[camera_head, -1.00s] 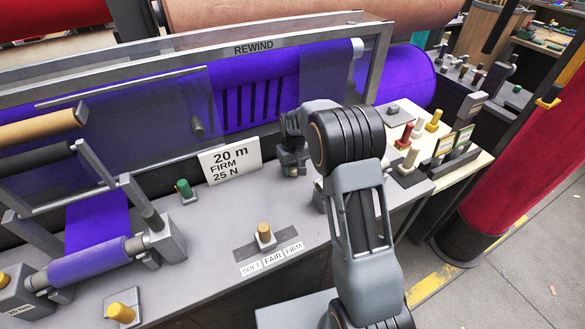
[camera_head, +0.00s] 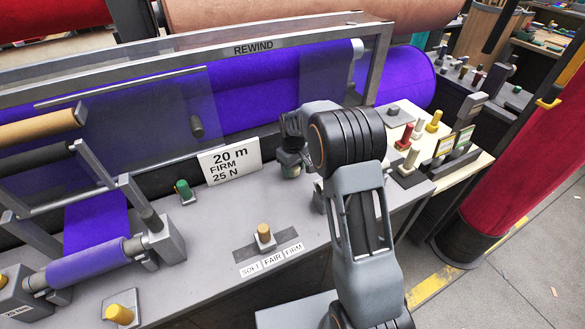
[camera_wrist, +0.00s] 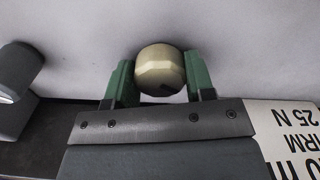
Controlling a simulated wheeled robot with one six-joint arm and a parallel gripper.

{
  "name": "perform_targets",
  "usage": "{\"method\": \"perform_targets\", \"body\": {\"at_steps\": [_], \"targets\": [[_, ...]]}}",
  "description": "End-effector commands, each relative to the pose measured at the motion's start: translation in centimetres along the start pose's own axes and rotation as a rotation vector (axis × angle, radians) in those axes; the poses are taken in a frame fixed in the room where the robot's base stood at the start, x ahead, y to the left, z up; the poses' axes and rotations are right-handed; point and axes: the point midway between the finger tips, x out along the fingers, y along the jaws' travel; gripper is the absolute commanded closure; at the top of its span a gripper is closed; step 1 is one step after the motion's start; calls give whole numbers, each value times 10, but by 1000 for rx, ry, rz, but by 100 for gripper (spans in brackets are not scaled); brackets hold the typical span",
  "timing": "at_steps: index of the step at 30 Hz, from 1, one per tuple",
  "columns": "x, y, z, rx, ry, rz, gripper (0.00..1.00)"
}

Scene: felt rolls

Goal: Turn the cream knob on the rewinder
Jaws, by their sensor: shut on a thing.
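The cream knob (camera_wrist: 160,66) shows in the wrist view between the two green fingers of my gripper (camera_wrist: 159,82). The fingers touch it from either side, and my gripper is shut on it. In the head view my gripper (camera_head: 291,170) is low over the grey top of the rewinder (camera_head: 215,225), right of the sign. The knob is hidden there by my gripper and wrist. How far the knob is turned cannot be told.
A sign (camera_head: 230,160) reading 20 m, FIRM, 25 N stands left of my gripper. Purple felt (camera_head: 270,95) runs behind the REWIND frame (camera_head: 253,48).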

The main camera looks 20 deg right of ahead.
Motion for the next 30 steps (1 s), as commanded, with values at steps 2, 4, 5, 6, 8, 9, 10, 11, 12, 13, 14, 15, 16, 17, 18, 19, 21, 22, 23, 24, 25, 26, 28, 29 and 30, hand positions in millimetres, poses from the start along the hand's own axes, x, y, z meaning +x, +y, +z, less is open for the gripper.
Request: {"method": "perform_targets", "body": {"at_steps": [2, 4, 5, 6, 8, 9, 10, 11, 12, 13, 14, 15, 16, 17, 18, 19, 21, 22, 23, 24, 25, 26, 28, 29, 30], "targets": [[-1, 0, -1, 0, 2, 0, 74], [-1, 0, -1, 1, 2, 0, 47], [-1, 0, 0, 1, 2, 0, 44], [-1, 0, 0, 1, 2, 0, 40], [0, 0, 0, 1, 1, 0, 34], [0, 0, 0, 1, 1, 0, 31], [0, 0, 0, 1, 1, 0, 28], [0, 0, 0, 1, 1, 0, 25], [0, 0, 0, 1, 1, 0, 25], [0, 0, 0, 1, 1, 0, 25], [0, 0, 0, 1, 1, 0, 25], [0, 0, 0, 1, 1, 0, 25], [0, 0, 0, 1, 1, 0, 25], [0, 0, 0, 1, 1, 0, 25], [-1, 0, 0, 1, 1, 0, 25], [-2, 0, 0, 1, 1, 0, 25], [-6, 0, 0, 1, 1, 1, 25], [-10, 0, 0, 1, 2, 1, 25], [-14, 0, -1, 1, 3, 2, 25], [-20, 0, -1, 1, 4, 2, 25], [-25, 0, -1, 1, 4, 2, 25], [-31, 0, -1, 1, 5, 3, 25], [-46, 0, -1, 1, 5, 3, 25], [-52, 0, -1, 1, 5, 2, 25], [-61, 0, 0, 1, 6, 3, 25]]}}
